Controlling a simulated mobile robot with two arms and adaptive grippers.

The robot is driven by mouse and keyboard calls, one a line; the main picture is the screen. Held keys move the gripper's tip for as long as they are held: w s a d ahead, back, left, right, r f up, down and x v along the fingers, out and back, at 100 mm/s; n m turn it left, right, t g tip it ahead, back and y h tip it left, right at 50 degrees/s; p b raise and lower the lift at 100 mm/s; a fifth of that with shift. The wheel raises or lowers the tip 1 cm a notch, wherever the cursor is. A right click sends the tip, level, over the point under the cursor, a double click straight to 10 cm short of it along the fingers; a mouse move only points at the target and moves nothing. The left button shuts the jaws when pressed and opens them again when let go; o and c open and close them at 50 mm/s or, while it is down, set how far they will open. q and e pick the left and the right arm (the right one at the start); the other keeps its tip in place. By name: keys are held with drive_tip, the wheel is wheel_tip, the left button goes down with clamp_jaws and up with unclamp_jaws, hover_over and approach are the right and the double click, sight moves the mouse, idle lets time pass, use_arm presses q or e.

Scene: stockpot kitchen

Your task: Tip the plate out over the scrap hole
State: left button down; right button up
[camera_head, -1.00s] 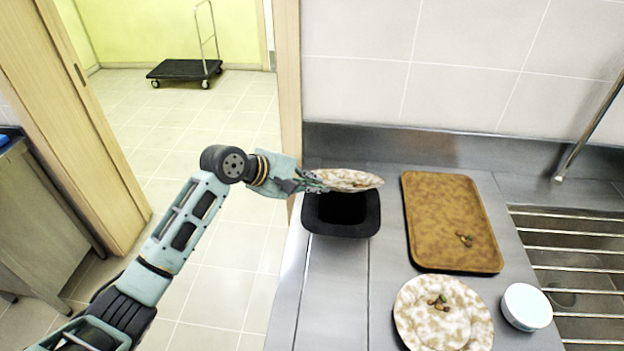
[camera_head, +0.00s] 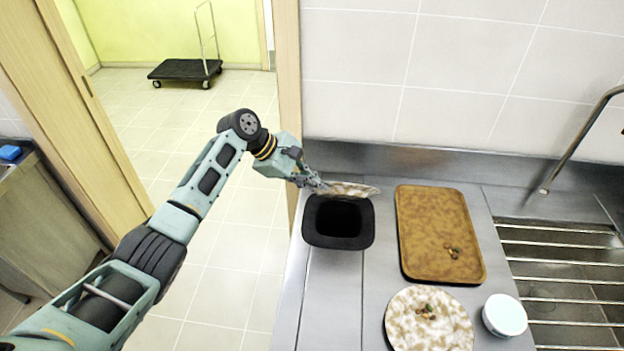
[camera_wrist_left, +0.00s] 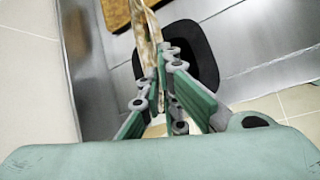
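My left gripper (camera_head: 318,185) is shut on the rim of a mottled beige-and-white plate (camera_head: 352,190), which it holds at the back edge of the scrap hole. The plate looks tilted in the head view; in the left wrist view the plate (camera_wrist_left: 147,40) shows nearly edge-on between the fingers (camera_wrist_left: 162,85). The scrap hole (camera_head: 308,228) is a black, square-rimmed opening in the steel counter, and it also shows in the left wrist view (camera_wrist_left: 205,60). No scraps show on the held plate's visible face. My right gripper is not in view.
A brown tray (camera_head: 425,225) with a few small scraps lies right of the hole. A second mottled plate (camera_head: 405,325) with scraps and a white bowl (camera_head: 505,315) stand in front. A slatted sink (camera_head: 560,265) is at right. The wall (camera_head: 450,90) stands close behind.

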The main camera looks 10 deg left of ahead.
use_arm(q)
drive_tip(key=shift+w+r+n+g, duration=0.35)
drive_tip(key=shift+r+g, duration=0.15)
drive_tip(key=shift+r, duration=0.15)
drive_tip(key=shift+w+b, duration=0.2)
drive_tip(key=shift+b, duration=0.3)
drive_tip(key=shift+r+g, duration=0.25)
drive_tip(key=shift+g, duration=0.15)
drive_tip(key=b, duration=0.3)
drive_tip(key=shift+w+r+n+g, duration=0.1)
drive_tip(key=shift+w+n+g, duration=0.15)
drive_tip(key=shift+w+g, duration=0.05)
drive_tip(key=shift+r+b, duration=0.2)
drive_tip(key=shift+b, duration=0.55)
drive_tip(key=shift+r+g+b, duration=0.3)
drive_tip(key=shift+b, duration=0.2)
